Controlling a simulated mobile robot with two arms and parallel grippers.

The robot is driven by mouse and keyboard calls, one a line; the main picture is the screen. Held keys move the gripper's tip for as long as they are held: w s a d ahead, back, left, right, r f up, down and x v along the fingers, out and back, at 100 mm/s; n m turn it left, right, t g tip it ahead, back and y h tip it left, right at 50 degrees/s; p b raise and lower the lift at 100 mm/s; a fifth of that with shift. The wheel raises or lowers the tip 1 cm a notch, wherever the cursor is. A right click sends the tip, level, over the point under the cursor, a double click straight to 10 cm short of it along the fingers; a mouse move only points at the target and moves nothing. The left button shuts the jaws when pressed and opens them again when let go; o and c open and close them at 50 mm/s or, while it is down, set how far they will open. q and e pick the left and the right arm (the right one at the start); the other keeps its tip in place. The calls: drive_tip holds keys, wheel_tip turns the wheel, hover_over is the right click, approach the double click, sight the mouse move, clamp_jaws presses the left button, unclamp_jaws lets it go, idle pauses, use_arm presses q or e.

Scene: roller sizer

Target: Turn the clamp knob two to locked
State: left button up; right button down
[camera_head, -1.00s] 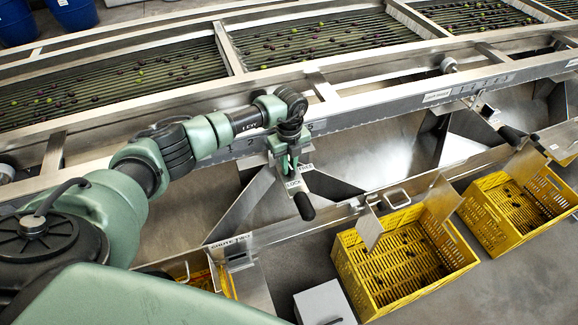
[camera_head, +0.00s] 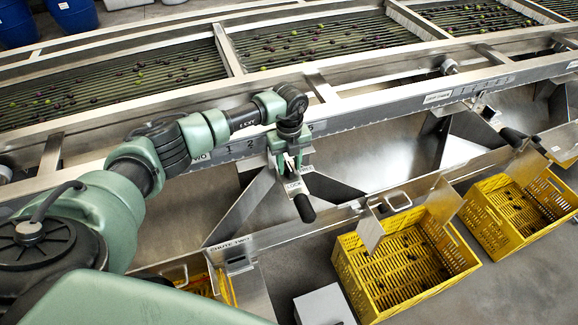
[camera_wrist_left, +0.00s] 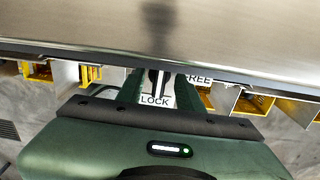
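My left gripper (camera_head: 288,168) points down at the front rail, over a small clamp plate (camera_head: 294,186) lettered LOCK and FREE. A black-gripped lever (camera_head: 304,208) sticks out from below this plate. In the wrist view my left gripper (camera_wrist_left: 160,88) has its green fingers on either side of a narrow pale and dark upright piece, with the LOCK label (camera_wrist_left: 155,100) between them and FREE (camera_wrist_left: 198,79) to the right. The clamp knob itself is mostly hidden by the fingers. I cannot tell whether they press on it. My right gripper is not in view.
The steel rail (camera_head: 372,110) with scale marks runs behind the gripper. The roller bed (camera_head: 310,40) carries olives. A chute marked CHUTE TWO (camera_head: 232,245) lies below left. Yellow crates (camera_head: 375,285) and a grey box (camera_head: 325,305) stand in front. Another clamp (camera_head: 490,112) is at right.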

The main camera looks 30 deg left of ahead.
sight(289, 166)
use_arm(q)
wheel_tip(289, 166, up, 6)
drive_tip(key=shift+f+b, duration=0.2)
drive_tip(key=shift+b, duration=0.55)
drive_tip(key=shift+r, duration=0.65)
